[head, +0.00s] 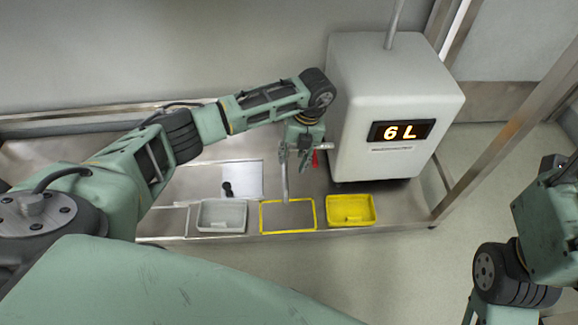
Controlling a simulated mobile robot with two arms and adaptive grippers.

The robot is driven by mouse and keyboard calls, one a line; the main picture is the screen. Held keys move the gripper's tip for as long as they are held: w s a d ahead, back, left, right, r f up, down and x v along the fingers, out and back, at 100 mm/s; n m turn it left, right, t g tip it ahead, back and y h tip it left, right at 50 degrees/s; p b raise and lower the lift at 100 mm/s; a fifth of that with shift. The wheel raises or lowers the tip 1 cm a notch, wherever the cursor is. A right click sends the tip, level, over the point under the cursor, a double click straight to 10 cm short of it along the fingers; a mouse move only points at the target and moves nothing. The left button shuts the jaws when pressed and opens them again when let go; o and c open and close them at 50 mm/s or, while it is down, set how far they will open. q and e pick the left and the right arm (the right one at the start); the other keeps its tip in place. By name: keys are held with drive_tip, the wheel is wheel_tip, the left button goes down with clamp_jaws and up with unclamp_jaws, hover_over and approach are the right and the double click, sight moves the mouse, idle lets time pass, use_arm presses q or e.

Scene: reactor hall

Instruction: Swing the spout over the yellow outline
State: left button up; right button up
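The spout (285,182) is a thin grey pipe. It comes out of the left side of the white dispenser (385,95) and its end hangs down above the yellow outline (289,231), near the outline's back edge. My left gripper (294,163) is at the spout's upper part, pointing down, with its fingers apart; whether they touch the pipe cannot be told. A small red part (315,158) shows just right of the fingers. My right arm is at the lower right edge; its gripper is mostly cut off.
The yellow outline lies on a steel bench between a grey tray (222,230) on the left and a yellow tray (351,223) on the right. A black knob (227,189) stands behind the grey tray. A metal post (510,130) rises at right.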

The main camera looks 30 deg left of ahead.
use_arm(q)
drive_tip(key=r, duration=0.2)
drive_tip(key=shift+w+d+r, duration=0.15)
drive_tip(key=shift+d+r, duration=0.05)
drive_tip(key=shift+r, duration=0.15)
